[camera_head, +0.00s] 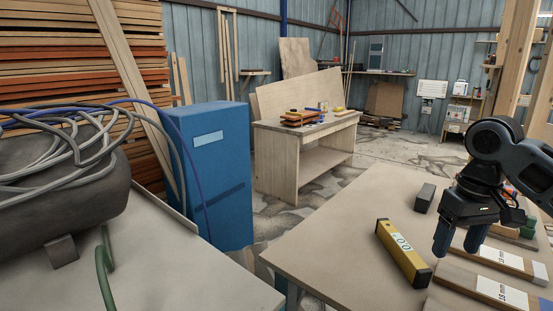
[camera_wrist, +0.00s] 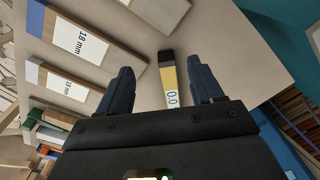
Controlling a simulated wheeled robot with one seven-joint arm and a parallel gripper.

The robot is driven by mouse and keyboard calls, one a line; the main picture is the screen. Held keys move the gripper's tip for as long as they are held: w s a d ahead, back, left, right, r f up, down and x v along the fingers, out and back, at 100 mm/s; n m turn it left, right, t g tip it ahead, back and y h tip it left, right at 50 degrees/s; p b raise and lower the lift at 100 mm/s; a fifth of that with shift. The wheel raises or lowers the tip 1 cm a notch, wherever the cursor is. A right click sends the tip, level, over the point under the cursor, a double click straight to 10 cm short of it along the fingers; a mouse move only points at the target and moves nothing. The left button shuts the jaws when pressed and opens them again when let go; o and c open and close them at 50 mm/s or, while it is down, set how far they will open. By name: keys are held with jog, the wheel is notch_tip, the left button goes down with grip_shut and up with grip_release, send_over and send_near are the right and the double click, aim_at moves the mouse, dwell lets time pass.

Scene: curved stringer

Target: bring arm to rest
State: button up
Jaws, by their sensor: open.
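My gripper (camera_head: 457,246) hangs from the arm at the right of the head view, fingers pointing down over the table. Its two fingers are apart and nothing is between them. In the wrist view, my gripper (camera_wrist: 157,85) shows its dark fingers on both sides of a yellow level. That yellow level (camera_head: 403,253) has a display reading 0.0 and lies on the table, just left of the fingers in the head view. It also shows in the wrist view (camera_wrist: 170,82). Whether the fingertips touch anything is hard to tell.
The table (camera_head: 335,245) has free room at its left. A dark grey block (camera_head: 425,197) lies behind the level. Wooden boards with white labels (camera_head: 501,291) lie at right, one marked 18 mm (camera_wrist: 82,42). A blue cabinet (camera_head: 212,165) and a workbench (camera_head: 290,160) stand beyond.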

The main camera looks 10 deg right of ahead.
jog(key=w+a+f+t+y, duration=0.3)
jog(key=a, duration=0.8)
jog(key=w+a+f+t+y, duration=0.2)
jog(key=w+a+y, duration=0.1)
jog(key=a, duration=0.8)
jog(key=s+a+f+m+t+y, duration=0.1)
jog(key=s+a+t, duration=0.15)
jog(key=a, duration=0.25)
jog(key=s+a+f+m+t, duration=0.1)
jog(key=a+f+t, duration=0.1)
jog(key=a+t, duration=0.3)
jog(key=s+d+f+m+t+h, duration=0.1)
jog(key=s+f+h, duration=0.2)
jog(key=s, duration=0.8)
jog(key=s+d+f+m+h, duration=0.1)
jog(key=s+f+m+h, duration=0.2)
jog(key=s, duration=0.7)
jog(key=s+d+r+n, duration=0.2)
jog(key=s+d+n, duration=0.1)
jog(key=s, duration=0.6)
jog(key=s+d+r+n+h, duration=0.1)
jog(key=s+d+r+n, duration=0.2)
jog(key=s, duration=0.6)
jog(key=shift+s+d+r+n+t, duration=0.3)
jog(key=shift+d+n+t, duration=0.15)
jog(key=shift+d, duration=0.5)
